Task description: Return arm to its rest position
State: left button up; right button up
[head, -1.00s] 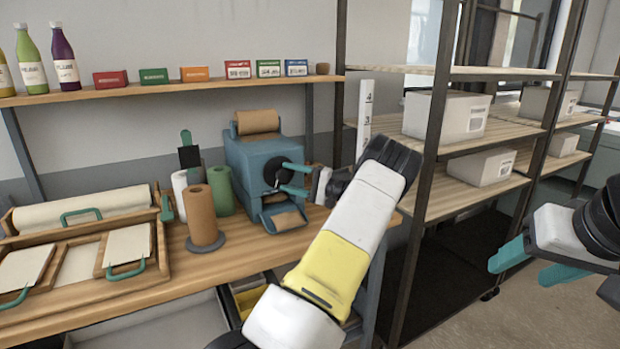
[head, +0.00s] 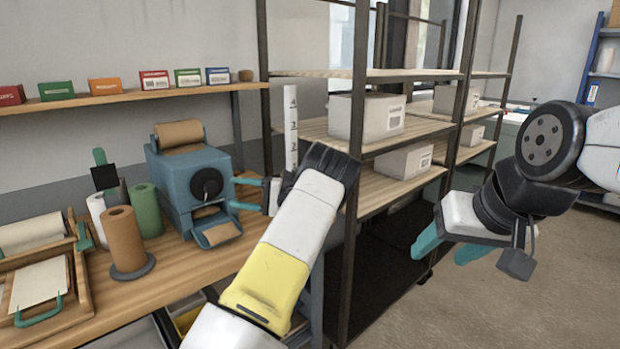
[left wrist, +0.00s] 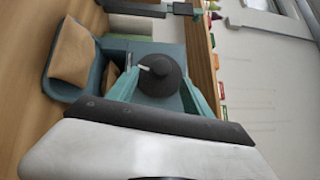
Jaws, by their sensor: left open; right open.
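My left gripper (head: 231,193) is open and empty, in front of the blue dispenser (head: 178,187) on the workbench. Its teal fingers point at the round black knob (head: 207,184), with a small gap in the head view. In the left wrist view, the black knob (left wrist: 160,78) appears between the two spread fingers of the left gripper (left wrist: 160,88). My left forearm, white and yellow, crosses the lower middle of the head view. My right gripper (head: 438,256) is open and empty, over the floor at the right, with its arm raised behind it.
A brown roll (head: 126,240) and a green roll (head: 147,210) stand left of the dispenser. Paper trays (head: 40,290) lie at the far left. A shelf rack (head: 357,170) with white boxes (head: 367,117) stands close behind my left forearm. Open floor (head: 520,300) lies at right.

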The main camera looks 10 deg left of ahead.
pick_arm(q)
jog(key=s+r+n+h, duration=0.1)
jog(key=s+r+h, duration=0.1)
jog(key=s+h, duration=1)
jog(key=s+d+r+t+h, duration=0.4)
jog(key=s+d, duration=0.5)
jog(key=s, duration=0.3)
jog(key=s+d+r+m+t+h, duration=0.1)
jog(key=s+d+r+t+h, duration=0.2)
jog(key=s+d, duration=0.7)
jog(key=s+r+h, duration=0.1)
jog(key=s+h, duration=0.1)
jog(key=shift+s+d+r+t, duration=0.3)
jog(key=shift+r+t, duration=0.05)
jog(key=shift+t, duration=0.05)
